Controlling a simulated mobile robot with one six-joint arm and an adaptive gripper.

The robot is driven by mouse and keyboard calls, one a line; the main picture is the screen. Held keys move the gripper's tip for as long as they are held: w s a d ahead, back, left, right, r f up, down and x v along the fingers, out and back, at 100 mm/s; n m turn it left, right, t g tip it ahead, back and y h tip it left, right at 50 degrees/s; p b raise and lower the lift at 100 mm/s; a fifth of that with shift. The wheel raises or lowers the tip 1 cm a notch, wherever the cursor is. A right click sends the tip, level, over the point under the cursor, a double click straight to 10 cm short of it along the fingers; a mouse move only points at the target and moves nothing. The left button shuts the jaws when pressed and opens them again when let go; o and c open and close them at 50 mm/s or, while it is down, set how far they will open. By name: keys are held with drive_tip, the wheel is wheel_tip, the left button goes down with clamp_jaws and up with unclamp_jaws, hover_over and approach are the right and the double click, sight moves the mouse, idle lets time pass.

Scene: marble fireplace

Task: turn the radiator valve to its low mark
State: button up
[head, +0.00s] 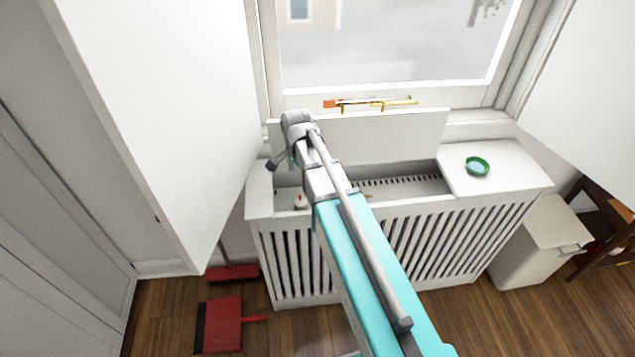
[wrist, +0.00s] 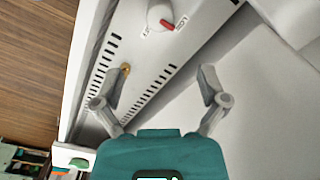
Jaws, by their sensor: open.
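The radiator valve (wrist: 160,16) is a round white knob with a red pointer, at the top of the wrist view and partly cut off by the frame edge. The pointer aims to the lower right, towards a small dark mark; another mark sits at its lower left. In the head view the white knob (head: 300,202) shows inside the open radiator cover, left of my arm. My gripper (wrist: 164,74) is open and empty, apart from the knob.
The slatted white radiator cover (head: 285,265) has its lid (head: 385,138) raised against the window. A green dish (head: 477,166) stands on its right top. A brass-coloured rail (head: 375,102) lies behind. White panels flank both sides. A red dustpan (head: 222,325) and a bin (head: 535,245) stand on the floor.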

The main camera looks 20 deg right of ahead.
drive_tip(key=s+r+n+p, duration=0.3)
drive_tip(key=s+n, duration=0.3)
drive_tip(key=s, duration=0.1)
drive_tip(key=s+d+r+n+p, duration=0.1)
drive_tip(key=s+r+n+p, duration=0.3)
drive_tip(key=s+n, duration=0.2)
drive_tip(key=shift+s+d+r+n, duration=0.25)
drive_tip(key=shift+s+r+n, duration=0.05)
drive_tip(key=shift+s, duration=0.15)
idle(0.4)
drive_tip(key=shift+r, duration=0.1)
wheel_tip(320, 180, up, 4)
drive_tip(key=p, duration=0.4)
idle(1.5)
